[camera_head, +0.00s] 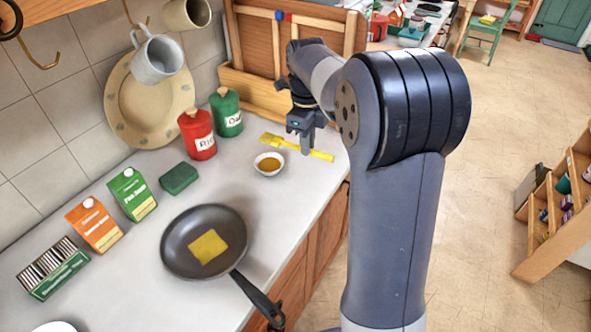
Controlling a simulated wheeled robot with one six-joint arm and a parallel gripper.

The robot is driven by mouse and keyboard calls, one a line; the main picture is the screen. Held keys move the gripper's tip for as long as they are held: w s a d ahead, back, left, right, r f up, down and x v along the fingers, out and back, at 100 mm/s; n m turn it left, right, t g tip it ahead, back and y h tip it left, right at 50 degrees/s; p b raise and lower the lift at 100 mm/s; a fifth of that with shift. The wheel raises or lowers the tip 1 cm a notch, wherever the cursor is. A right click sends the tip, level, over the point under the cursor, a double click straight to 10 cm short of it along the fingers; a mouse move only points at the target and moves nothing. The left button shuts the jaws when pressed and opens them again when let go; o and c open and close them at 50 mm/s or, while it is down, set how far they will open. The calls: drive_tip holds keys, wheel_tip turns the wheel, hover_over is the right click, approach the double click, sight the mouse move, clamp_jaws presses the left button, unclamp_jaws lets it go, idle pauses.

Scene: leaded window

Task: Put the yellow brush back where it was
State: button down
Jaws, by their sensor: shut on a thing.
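The yellow brush (318,154) is at the back right of the counter, with its head to the left and its handle to the right. My gripper (305,148) points down over the middle of the brush and is shut on its handle. The brush lies flat or very close to the counter; I cannot tell whether it touches. My gripper hides a short part of the handle.
A small bowl (269,163) of brown sauce stands just in front of the brush. Red (197,134) and green (226,112) canisters stand to the left. A wooden rack (262,91) stands behind. A pan (206,241) with a yellow slice is nearer. The counter edge is close on the right.

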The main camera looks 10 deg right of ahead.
drive_tip(key=shift+w+d+m, duration=0.15)
drive_tip(key=shift+w+m, duration=0.1)
drive_tip(key=shift+m, duration=0.05)
wheel_tip(320, 180, down, 10)
drive_tip(key=shift+r+p, duration=0.2)
drive_tip(key=shift+p, duration=0.3)
drive_tip(key=shift+f+b, duration=0.4)
drive_tip(key=shift+f, duration=0.15)
drive_tip(key=c, duration=1.4)
unclamp_jaws()
drive_tip(key=shift+c, duration=0.2)
wheel_tip(320, 180, up, 13)
drive_tip(key=shift+r, duration=0.1)
